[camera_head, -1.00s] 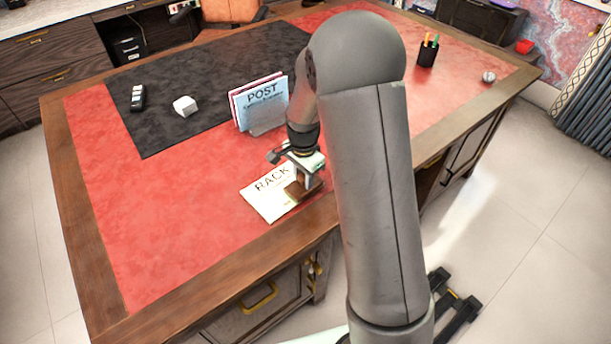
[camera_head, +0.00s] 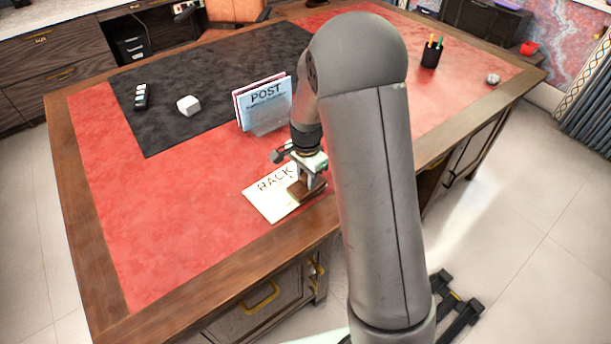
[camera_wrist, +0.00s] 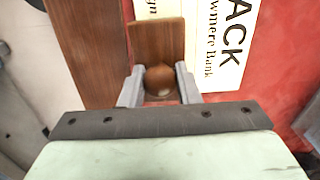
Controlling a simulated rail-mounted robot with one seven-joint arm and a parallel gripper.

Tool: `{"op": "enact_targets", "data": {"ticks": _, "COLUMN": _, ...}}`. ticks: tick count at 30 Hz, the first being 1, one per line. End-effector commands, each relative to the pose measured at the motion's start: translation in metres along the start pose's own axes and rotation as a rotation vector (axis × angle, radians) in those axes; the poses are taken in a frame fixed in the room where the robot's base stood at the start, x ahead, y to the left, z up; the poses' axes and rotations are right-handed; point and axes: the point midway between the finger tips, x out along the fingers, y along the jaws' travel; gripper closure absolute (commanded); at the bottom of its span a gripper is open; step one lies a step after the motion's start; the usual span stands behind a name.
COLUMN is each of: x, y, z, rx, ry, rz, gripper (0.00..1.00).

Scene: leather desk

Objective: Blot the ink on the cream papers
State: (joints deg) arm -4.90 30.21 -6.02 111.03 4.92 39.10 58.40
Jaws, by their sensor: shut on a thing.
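A cream paper (camera_head: 266,197) with large dark lettering, partly readable as "BACK", lies on the red leather near the desk's front edge. My gripper (camera_head: 309,179) is over its right end, shut on a wooden blotter (camera_head: 300,193). In the wrist view my gripper (camera_wrist: 160,88) pinches the blotter's round knob, and the brown blotter body (camera_wrist: 157,38) covers part of the cream paper (camera_wrist: 222,72). I cannot tell whether the blotter touches the paper. Any ink under it is hidden.
A rack (camera_head: 270,128) with upright envelopes, the front one marked "POST", stands behind the paper. A white block (camera_head: 188,105) and a black item (camera_head: 141,97) sit on the dark mat (camera_head: 210,75). A pen cup (camera_head: 431,54) stands far right. The red leather left of the paper is clear.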

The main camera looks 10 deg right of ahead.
Motion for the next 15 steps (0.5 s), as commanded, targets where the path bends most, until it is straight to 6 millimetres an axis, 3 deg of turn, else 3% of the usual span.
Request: {"op": "enact_targets", "data": {"ticks": 15, "x": -0.044, "y": -0.001, "z": 0.000, "rx": 0.000, "ry": 0.003, "rz": -0.002, "gripper": 0.89}}
